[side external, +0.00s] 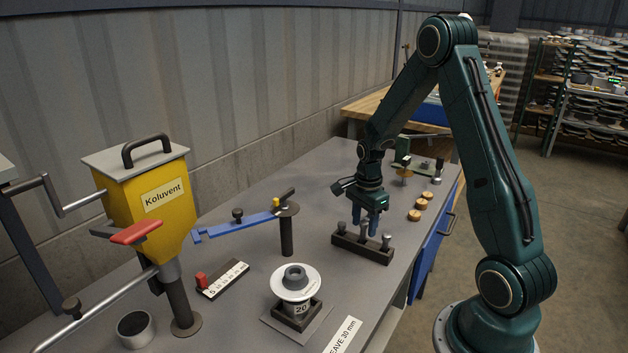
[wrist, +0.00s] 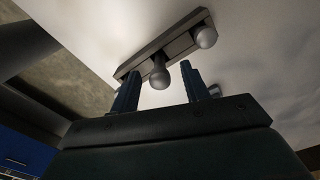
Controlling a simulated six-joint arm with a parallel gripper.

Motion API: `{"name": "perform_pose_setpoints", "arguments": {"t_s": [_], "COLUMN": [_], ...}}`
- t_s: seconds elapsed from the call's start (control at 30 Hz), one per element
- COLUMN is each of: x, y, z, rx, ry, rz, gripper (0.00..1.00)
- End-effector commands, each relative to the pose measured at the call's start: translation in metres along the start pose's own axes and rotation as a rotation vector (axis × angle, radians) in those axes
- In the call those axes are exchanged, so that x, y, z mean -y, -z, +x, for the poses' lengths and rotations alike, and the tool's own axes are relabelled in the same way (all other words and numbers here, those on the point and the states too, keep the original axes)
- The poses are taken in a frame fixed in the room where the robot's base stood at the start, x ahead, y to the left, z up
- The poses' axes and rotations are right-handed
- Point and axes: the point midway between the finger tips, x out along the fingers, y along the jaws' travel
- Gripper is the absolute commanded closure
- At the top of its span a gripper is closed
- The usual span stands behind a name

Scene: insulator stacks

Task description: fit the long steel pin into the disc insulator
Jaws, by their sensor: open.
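The disc insulator (side external: 286,293) is a white disc with a grey cap on top, resting on a dark holder marked 20 at the front middle. A dark rack (side external: 362,252) holds round-headed steel pins upright; the left pin (side external: 341,231) and right pin (side external: 387,242) show clearly. My gripper (side external: 365,229) points down over the rack, open, with its blue fingers around the middle pin's place. In the wrist view, a round pin head (wrist: 159,76) shows between the two fingers, without clear contact. I cannot tell which pin is the long one.
A yellow Koluvent hopper (side external: 150,205) stands at the left. Several brass-coloured round pieces (side external: 414,215) sit right of the rack.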

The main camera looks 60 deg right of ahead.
Motion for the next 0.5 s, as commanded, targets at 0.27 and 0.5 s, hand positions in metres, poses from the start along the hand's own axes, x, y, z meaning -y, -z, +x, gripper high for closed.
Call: {"name": "perform_pose_setpoints", "arguments": {"t_s": [0.27, 0.5], "x": [-0.0001, -0.0001], "y": [0.0001, 0.0001], "z": [0.0082, 0.0079], "rx": [0.000, 0.000], "ry": [0.000, 0.000], "rz": [0.000, 0.000], "gripper": [0.54, 0.54]}}
